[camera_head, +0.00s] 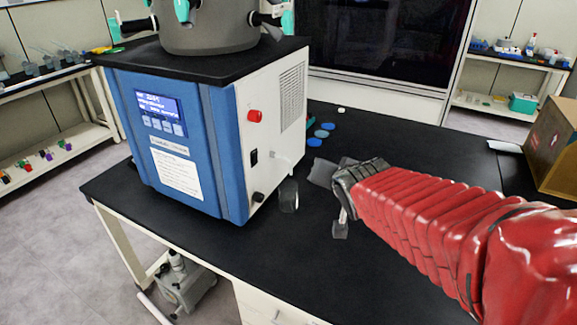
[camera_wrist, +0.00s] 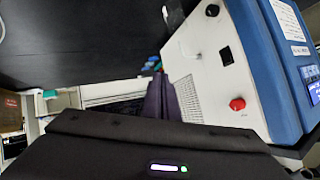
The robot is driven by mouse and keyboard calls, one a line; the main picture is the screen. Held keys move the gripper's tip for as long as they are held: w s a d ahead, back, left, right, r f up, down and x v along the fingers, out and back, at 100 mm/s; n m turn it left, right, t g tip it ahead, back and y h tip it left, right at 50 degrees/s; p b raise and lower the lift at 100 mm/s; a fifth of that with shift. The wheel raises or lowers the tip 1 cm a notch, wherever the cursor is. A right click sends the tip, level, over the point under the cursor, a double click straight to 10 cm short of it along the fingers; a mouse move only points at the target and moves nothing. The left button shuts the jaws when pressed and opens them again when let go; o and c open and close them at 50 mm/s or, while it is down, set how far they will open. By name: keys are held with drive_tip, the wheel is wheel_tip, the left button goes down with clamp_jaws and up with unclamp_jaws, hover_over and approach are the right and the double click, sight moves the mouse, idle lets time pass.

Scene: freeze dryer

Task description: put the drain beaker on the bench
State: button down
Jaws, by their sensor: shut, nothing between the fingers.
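The drain beaker (camera_head: 288,195) is a small clear glass vessel standing on the black bench (camera_head: 335,270), close to the right side of the blue and white freeze dryer (camera_head: 205,150), below its drain spout. Its edge seems to show at the top of the wrist view (camera_wrist: 172,12), cut off by the frame. My gripper (camera_head: 322,173) is to the right of the beaker, apart from it, and partly hidden by my wrist. In the wrist view my fingers (camera_wrist: 158,80) are together with nothing between them, beside the dryer's side panel.
Several small blue discs (camera_head: 321,131) lie on the bench behind my gripper. A cardboard box (camera_head: 553,150) stands at the right end. The bench's front middle is clear. A pump (camera_head: 187,280) sits on the floor below.

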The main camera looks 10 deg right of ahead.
drive_tip(key=s+f+n+g, duration=0.3)
drive_tip(key=s+n+g, duration=0.2)
drive_tip(key=s, duration=1.9)
drive_tip(key=shift+s+a+g, duration=0.15)
drive_tip(key=shift+a+g, duration=0.15)
